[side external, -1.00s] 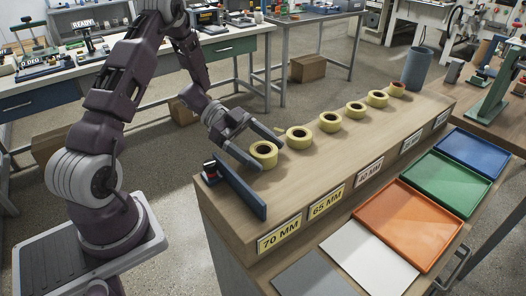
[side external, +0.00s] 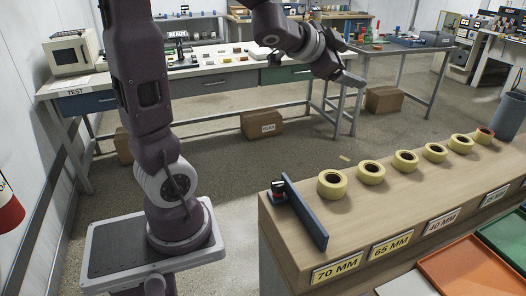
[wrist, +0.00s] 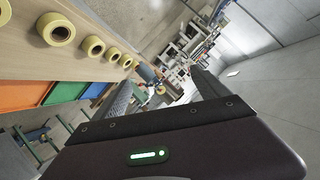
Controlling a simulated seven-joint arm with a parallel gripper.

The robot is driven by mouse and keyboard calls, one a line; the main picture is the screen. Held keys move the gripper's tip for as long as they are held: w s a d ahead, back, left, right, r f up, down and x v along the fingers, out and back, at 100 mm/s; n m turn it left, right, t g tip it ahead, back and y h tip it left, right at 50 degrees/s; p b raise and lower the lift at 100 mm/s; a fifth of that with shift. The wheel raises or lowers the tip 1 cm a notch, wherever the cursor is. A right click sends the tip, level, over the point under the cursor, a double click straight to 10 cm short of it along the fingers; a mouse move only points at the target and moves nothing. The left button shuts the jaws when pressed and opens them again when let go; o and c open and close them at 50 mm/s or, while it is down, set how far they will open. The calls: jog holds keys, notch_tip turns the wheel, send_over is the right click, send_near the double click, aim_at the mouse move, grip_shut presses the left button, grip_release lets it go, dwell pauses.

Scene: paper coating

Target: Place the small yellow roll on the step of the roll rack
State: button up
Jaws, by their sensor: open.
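Several yellow rolls stand in a row on the wooden rack (side external: 290,228). The nearest roll (side external: 332,185) is by the blue end plate (side external: 304,212); the rolls look slightly smaller toward the far end. Which one is the small yellow roll I cannot tell for certain. My gripper (side external: 347,60) is open and empty, high up behind the rack and apart from the rolls. In the wrist view my gripper (wrist: 163,82) has nothing between its fingers, and rolls (wrist: 56,29) show at upper left.
Size labels (side external: 337,267) run along the rack's front. Orange (side external: 468,272) and green trays lie in front. A grey cylinder (side external: 509,115) stands at the far end. A small yellow piece (side external: 344,157) appears behind the rack, seemingly on the floor. Workbenches (side external: 200,72) stand behind.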

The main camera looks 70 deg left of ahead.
jog(key=s+d+f+n+g+h, duration=0.1)
jog(key=s+d+f+g, duration=0.1)
jog(key=s+d, duration=0.3)
jog(key=s+d+f+n+g+h, duration=0.1)
jog(key=s+d, duration=0.4)
jog(key=s, duration=0.8)
jog(key=s+d+f+n+g+h, duration=0.1)
jog(key=s+d+f+g, duration=0.3)
jog(key=s, duration=0.5)
jog(key=shift+s+d+f+n, duration=0.15)
jog(key=shift+d+f+n, duration=0.1)
jog(key=shift+d+n, duration=0.55)
